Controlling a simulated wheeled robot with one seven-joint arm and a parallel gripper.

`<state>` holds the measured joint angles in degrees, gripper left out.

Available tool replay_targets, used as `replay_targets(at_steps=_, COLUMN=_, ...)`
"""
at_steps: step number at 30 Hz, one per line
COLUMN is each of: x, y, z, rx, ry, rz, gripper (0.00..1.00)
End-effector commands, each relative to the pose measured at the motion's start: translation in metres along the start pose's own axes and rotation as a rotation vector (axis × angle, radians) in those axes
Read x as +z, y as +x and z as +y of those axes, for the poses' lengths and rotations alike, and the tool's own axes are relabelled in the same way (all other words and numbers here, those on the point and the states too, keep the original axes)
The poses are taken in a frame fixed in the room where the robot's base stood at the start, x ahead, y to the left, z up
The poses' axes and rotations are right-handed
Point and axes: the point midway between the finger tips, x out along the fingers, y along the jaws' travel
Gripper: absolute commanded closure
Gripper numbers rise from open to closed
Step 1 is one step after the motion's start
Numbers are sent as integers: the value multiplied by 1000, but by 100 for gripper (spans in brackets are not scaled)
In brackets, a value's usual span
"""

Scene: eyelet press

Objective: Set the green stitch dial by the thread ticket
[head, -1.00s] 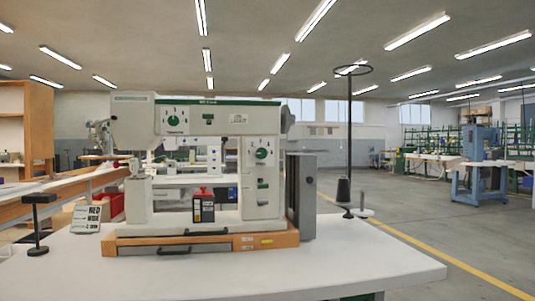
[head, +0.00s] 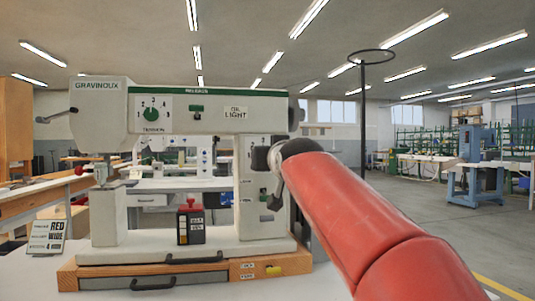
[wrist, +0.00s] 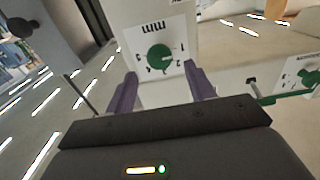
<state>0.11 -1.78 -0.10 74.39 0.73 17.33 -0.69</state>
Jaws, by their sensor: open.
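The green stitch dial (wrist: 158,58) sits on a white plate with black numerals on the machine's right column. In the wrist view it shows between my gripper's two purple fingers (wrist: 160,82). A pale pointer mark shows on it, but the exact setting is hard to read. In the head view my gripper (head: 273,182) stands in front of the column and hides this dial. The gripper is open and empty; contact with the dial cannot be told.
A second green dial, marked TENSION (head: 152,114), is on the machine's upper arm; it also shows at the wrist view's right edge (wrist: 306,78). A black-and-red container (head: 190,222) stands on the bed. A drawer with a black handle (head: 153,283) is below. A thread stand (head: 364,110) rises behind my arm.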

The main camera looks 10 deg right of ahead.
Motion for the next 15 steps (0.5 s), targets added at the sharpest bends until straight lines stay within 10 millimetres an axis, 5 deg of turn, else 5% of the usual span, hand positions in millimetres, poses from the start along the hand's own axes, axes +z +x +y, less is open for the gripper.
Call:
replay_targets(at_steps=6, x=-1, y=30, z=0, rx=0, ry=0, rz=-2, gripper=46)
replay_targets(at_steps=15, x=0, y=38, z=0, rx=0, ry=0, rz=-1, gripper=46)
